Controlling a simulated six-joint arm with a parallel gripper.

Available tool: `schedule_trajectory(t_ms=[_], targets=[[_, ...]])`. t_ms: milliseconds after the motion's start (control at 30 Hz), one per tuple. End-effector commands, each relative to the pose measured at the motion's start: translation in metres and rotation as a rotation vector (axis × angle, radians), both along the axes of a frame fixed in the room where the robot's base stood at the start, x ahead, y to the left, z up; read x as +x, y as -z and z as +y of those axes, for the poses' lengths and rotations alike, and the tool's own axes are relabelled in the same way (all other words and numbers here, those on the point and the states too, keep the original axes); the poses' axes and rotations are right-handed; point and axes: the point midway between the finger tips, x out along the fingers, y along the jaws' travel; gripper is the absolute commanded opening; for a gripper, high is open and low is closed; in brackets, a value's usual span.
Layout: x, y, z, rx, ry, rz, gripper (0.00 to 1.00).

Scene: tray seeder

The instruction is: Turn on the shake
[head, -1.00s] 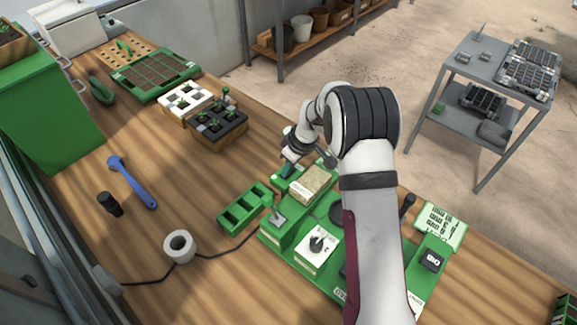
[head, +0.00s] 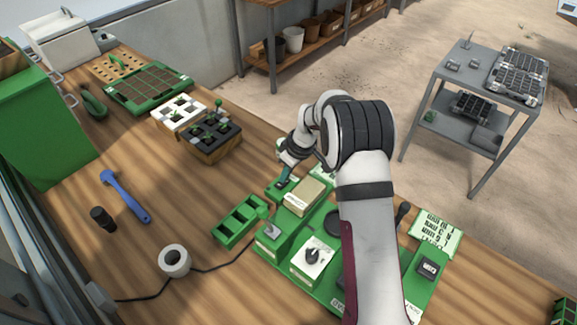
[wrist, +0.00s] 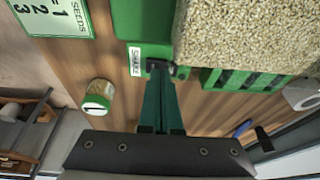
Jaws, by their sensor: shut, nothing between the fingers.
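The green seeder (head: 272,248) stands at the bench's front right. The shake switch (wrist: 154,66) is a small dark part on its green housing, beside a white SHAKE label (wrist: 136,61) in the wrist view. My gripper (wrist: 157,76) is shut and empty, its dark green fingers together with their tips at the switch, seemingly touching it. The tips partly cover the switch, so I cannot tell its position. In the head view my gripper (head: 284,178) points down at the seeder's far left corner, beside the seed-filled box (head: 304,195).
A jar marked 1 (wrist: 98,96) stands close to the fingers. A green compartment holder (head: 240,221), a white roll (head: 174,261) and a blue tool (head: 125,197) lie left of the seeder.

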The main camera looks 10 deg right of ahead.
Motion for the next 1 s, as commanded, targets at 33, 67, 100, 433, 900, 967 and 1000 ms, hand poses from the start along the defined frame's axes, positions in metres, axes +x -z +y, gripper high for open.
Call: schedule_trajectory(t_ms=[33,67,100,433,900,967,1000], targets=[[0.002,-0.008,-0.001,-0.001,0.000,-0.004,0.00],[0.002,-0.014,-0.002,-0.001,0.000,-0.004,0.00],[0.004,-0.023,-0.003,-0.001,0.001,-0.006,0.00],[-0.007,-0.099,-0.020,-0.001,0.000,-0.004,0.00],[-0.013,-0.129,-0.028,-0.002,0.000,-0.002,0.00],[-0.013,-0.129,-0.028,-0.002,0.000,-0.002,0.00],[-0.013,-0.129,-0.027,-0.002,0.000,-0.002,0.00]])
